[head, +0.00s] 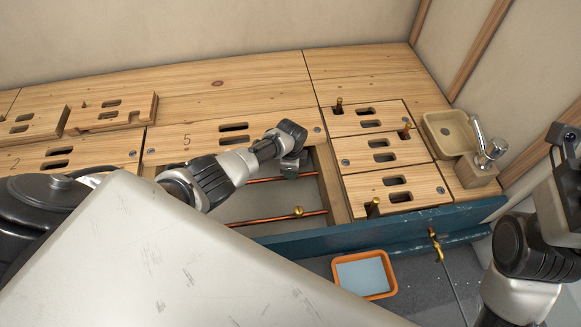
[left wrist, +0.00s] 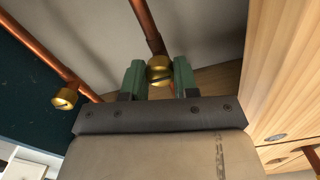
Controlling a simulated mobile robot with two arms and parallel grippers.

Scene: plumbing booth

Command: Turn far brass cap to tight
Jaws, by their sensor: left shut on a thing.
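The far brass cap (left wrist: 159,70) sits at the end of a copper pipe in the left wrist view. The two green fingers of my left gripper (left wrist: 158,78) stand on either side of it and are shut on it. In the head view my left gripper (head: 290,165) reaches down into the open floor bay over the far copper pipe (head: 312,174), and hides the far cap. The near brass cap (head: 297,211) is on the nearer pipe; it also shows in the left wrist view (left wrist: 65,98), free of the gripper. My right gripper's fingers do not show.
Wooden boards with slots surround the bay, with a blue beam (head: 340,237) along its front. An orange tray (head: 363,274) lies on the floor in front. A beige basin (head: 450,133) and tap (head: 487,150) stand at right.

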